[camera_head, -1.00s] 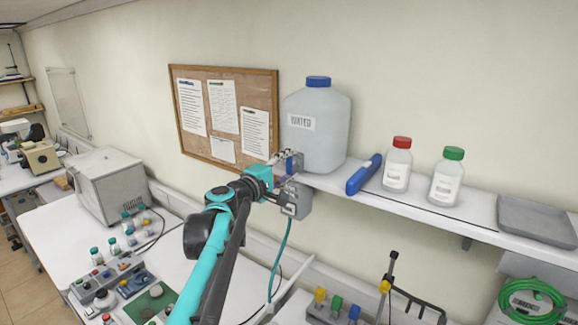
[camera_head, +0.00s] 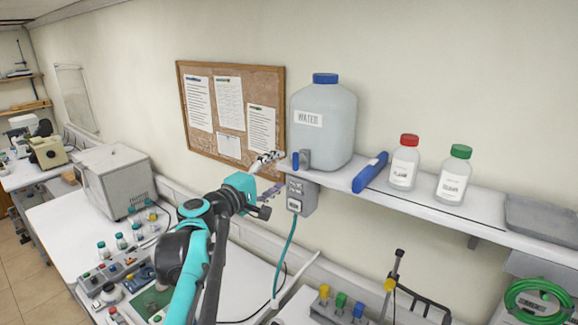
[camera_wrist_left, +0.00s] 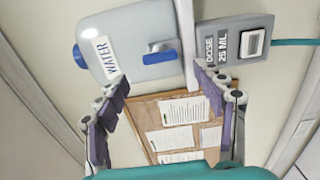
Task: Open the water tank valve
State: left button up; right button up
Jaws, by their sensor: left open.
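The water tank (camera_head: 335,130) is a pale jug with a blue cap and a WATER label, standing on the wall shelf. Its valve (camera_head: 296,160) is a small blue handle beside a grey body at the tank's lower left. The tank (camera_wrist_left: 140,40) and valve (camera_wrist_left: 160,48) also show in the left wrist view, ahead of the fingers. My left gripper (camera_head: 270,173) is open and empty, just left of the valve and apart from it. Its two spread fingers show in the wrist view (camera_wrist_left: 163,88). My right gripper is not in view.
A grey dosing box (camera_head: 300,196) with a teal hose hangs below the shelf edge, close to my left gripper. A blue object (camera_head: 370,173), red-capped bottle (camera_head: 403,165) and green-capped bottle (camera_head: 453,178) stand right of the tank. A corkboard (camera_head: 232,158) is behind the gripper.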

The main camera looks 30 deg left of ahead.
pick_arm(q)
jog(key=shift+s+a, duration=0.15)
jog(key=shift+s, duration=1.75)
jog(key=s+d+f+m+g+h+b, duration=0.1)
jog(key=d+f+m+g+b, duration=0.15)
jog(key=d+f+b, duration=0.55)
jog(key=s+d+f+m+g+h+b, duration=0.1)
jog(key=s+d+f+m+g+b, duration=0.2)
jog(key=f, duration=0.9)
jog(key=d+f+m+g+h+b, duration=0.1)
jog(key=d+f+m+b, duration=0.25)
jog(key=d+f, duration=0.5)
jog(key=s+d+f+m+g+y+b, duration=0.1)
jog(key=s+f+b, duration=0.3)
jog(key=f, duration=0.7)
jog(key=s+d+f+m+g+y+b, duration=0.1)
jog(key=s+f+m+g+b, duration=0.1)
jog(key=s+f+m+b, duration=0.2)
jog(key=s+d+f+m+g+y+b, duration=0.1)
jog(key=f+b, duration=0.8)
jog(key=f, duration=0.9)
jog(key=s+m+y, duration=0.1)
jog(key=s+m, duration=0.1)
jog(key=s, duration=0.1)
jog(key=shift+s+f, duration=0.2)
jog(key=shift+s, duration=0.05)
jog(key=shift+d, duration=0.1)
